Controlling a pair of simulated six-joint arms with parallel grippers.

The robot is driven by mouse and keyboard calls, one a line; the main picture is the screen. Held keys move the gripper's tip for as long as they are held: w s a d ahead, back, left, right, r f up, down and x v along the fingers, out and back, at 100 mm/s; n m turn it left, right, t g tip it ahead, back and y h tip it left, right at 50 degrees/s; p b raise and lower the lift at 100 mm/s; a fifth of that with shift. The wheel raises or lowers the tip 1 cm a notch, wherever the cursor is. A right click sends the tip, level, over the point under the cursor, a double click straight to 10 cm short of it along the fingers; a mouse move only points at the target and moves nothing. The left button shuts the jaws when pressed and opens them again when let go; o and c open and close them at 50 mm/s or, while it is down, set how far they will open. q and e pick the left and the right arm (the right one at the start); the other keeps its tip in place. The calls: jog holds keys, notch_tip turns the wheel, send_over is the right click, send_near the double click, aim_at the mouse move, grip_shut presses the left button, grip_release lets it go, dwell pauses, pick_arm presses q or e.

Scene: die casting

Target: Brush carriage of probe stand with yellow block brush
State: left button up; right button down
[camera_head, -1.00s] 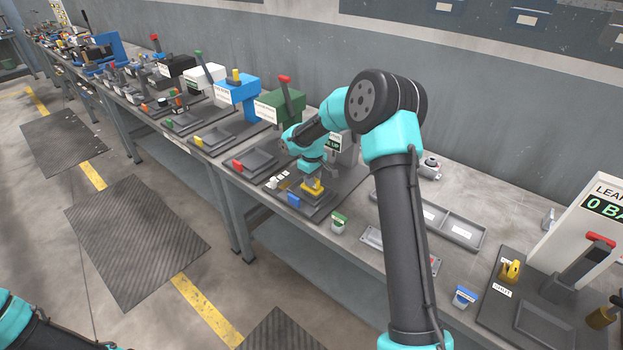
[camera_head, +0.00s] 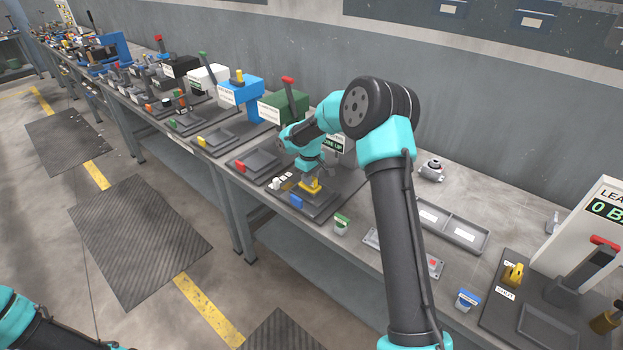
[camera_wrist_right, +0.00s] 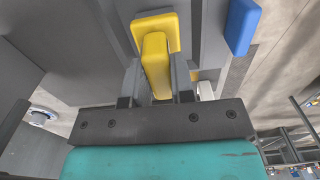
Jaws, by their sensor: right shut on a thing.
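The yellow block brush (camera_head: 311,187) is held low over a dark station on the bench. In the right wrist view its yellow grip (camera_wrist_right: 155,62) stands between my fingers, with its wider yellow block (camera_wrist_right: 155,27) beyond. My right gripper (camera_head: 313,174) is shut on it; the fingers (camera_wrist_right: 157,82) press both sides of the grip. The brush is at the grey plate (camera_head: 322,205) of this station, which may be the probe stand carriage; I cannot tell whether they touch. My left arm shows only at the lower left; its gripper is out of view.
A blue block (camera_head: 297,202) sits at the station's front edge, with small white pieces (camera_head: 276,183) to its left. A green-topped cup (camera_head: 342,224) stands to the right. A grey two-part tray (camera_head: 452,227) lies behind my right arm. A green box (camera_head: 284,108) stands behind.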

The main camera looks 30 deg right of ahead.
jog(key=shift+f, duration=0.2)
dwell(0.3)
jog(key=shift+s+d, duration=0.2)
jog(key=shift+s, duration=0.4)
jog(key=shift+s+d, duration=0.15)
jog(key=shift+s, duration=0.4)
jog(key=shift+w+r, duration=0.1)
jog(key=shift+r, duration=0.1)
jog(key=shift+w+a+f, duration=0.1)
jog(key=shift+w+a, duration=0.1)
jog(key=shift+w, duration=0.35)
jog(key=shift+w+a, duration=0.15)
jog(key=shift+w, duration=0.35)
jog(key=shift+r, duration=4)
